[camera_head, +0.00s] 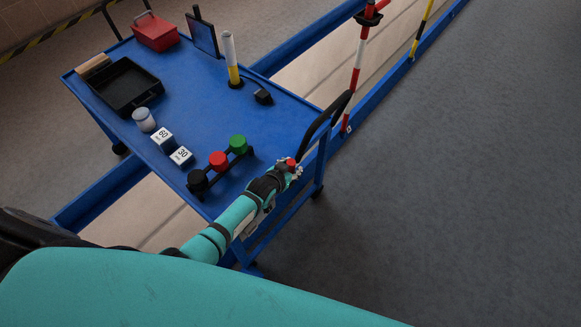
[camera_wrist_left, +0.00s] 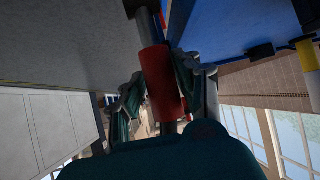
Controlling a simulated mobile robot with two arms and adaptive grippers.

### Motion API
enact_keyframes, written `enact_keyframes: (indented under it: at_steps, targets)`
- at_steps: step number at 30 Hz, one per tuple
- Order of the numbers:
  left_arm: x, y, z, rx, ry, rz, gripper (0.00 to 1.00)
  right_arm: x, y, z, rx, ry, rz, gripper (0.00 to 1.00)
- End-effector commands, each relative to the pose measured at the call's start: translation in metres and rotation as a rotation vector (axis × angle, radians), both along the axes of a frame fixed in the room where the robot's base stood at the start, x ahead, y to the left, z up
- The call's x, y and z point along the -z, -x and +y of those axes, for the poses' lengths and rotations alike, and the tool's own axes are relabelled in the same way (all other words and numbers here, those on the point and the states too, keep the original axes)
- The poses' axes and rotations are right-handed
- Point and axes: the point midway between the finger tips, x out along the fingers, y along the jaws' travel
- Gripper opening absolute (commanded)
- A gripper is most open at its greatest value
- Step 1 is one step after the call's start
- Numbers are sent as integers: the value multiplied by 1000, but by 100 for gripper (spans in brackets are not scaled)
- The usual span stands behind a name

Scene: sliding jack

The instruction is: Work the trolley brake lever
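The blue trolley (camera_head: 262,122) stands in the middle of the head view. Its brake lever shows there only as a small red grip (camera_head: 291,163) at the trolley's near right edge, partly hidden by my left gripper (camera_head: 287,170). In the left wrist view the lever's red cylindrical grip (camera_wrist_left: 160,82) on a grey rod lies between the fingers of my left gripper (camera_wrist_left: 156,80). The fingers flank it closely and appear to touch both sides, so the gripper looks shut on it. My right gripper is out of view.
A black push handle (camera_head: 323,125) rises close beside my left gripper. Grey floor (camera_head: 450,190) at right is clear.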

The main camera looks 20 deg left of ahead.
Motion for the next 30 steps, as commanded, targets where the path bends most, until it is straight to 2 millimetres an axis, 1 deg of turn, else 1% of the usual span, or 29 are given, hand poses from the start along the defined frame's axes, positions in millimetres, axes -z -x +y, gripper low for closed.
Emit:
enact_keyframes:
  at_steps: [1, 3, 4, 12, 16, 20, 30]
  targets:
    - [0, 0, 0, 1, -1, 0, 42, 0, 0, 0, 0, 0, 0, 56]
    - [0, 0, 1, 0, -1, 0, 51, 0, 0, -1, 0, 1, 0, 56]
    - [0, 0, 1, 0, -2, 0, 51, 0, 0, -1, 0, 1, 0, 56]
    - [-1, 1, 2, 0, -3, -2, 51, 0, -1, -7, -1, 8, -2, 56]
    - [-4, 6, 2, 0, -3, -3, 51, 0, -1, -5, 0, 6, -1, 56]
    - [-13, 20, 4, 0, -3, -1, 51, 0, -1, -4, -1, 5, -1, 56]
    - [-49, 70, 11, 0, -3, -2, 51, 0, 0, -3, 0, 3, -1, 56]
